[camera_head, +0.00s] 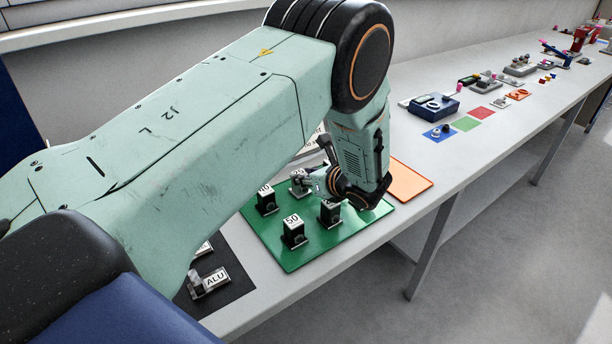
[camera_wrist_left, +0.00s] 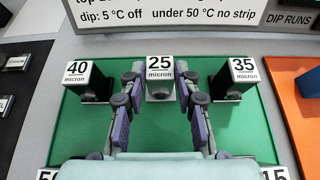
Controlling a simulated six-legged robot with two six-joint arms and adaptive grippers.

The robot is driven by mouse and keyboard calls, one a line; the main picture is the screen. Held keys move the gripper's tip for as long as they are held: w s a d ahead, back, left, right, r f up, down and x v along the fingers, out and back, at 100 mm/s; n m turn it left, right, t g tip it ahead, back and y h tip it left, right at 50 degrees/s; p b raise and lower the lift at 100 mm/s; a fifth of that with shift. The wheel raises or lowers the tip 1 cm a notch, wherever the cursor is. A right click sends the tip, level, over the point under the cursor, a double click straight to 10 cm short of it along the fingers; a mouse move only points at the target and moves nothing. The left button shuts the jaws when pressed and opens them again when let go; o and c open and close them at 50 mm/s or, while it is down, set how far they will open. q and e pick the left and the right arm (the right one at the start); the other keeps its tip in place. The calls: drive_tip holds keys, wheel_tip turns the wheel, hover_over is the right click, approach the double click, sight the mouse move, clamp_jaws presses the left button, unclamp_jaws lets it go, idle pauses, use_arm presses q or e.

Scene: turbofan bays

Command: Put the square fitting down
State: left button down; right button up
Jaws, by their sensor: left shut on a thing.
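My left gripper (camera_wrist_left: 159,84) is shut on a small pale grey piece (camera_wrist_left: 160,92), apparently the square fitting, right at the stand labelled 25 micron (camera_wrist_left: 160,65). The fingers lie to either side of that label. The fingers and my forearm hide much of the piece, so I cannot tell whether it rests on the stand. In the head view the gripper (camera_head: 304,184) is low over the back of the green mat (camera_head: 300,258). My right gripper is not in view.
Dark stands labelled 40 (camera_wrist_left: 87,83) and 35 (camera_wrist_left: 236,79) flank the gripper. A 50 stand (camera_head: 293,234) is nearer the front edge. A sign (camera_wrist_left: 180,14) stands behind. An orange mat (camera_head: 410,181) lies to the right, a dark mat with an ALU label (camera_head: 215,279) to the left.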

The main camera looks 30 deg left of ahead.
use_arm(q)
drive_tip(key=shift+a, duration=0.1)
drive_tip(key=c, duration=1.4)
unclamp_jaws()
drive_tip(key=shift+f, duration=0.1)
drive_tip(key=o, duration=0.4)
drive_tip(key=shift+r, duration=0.2)
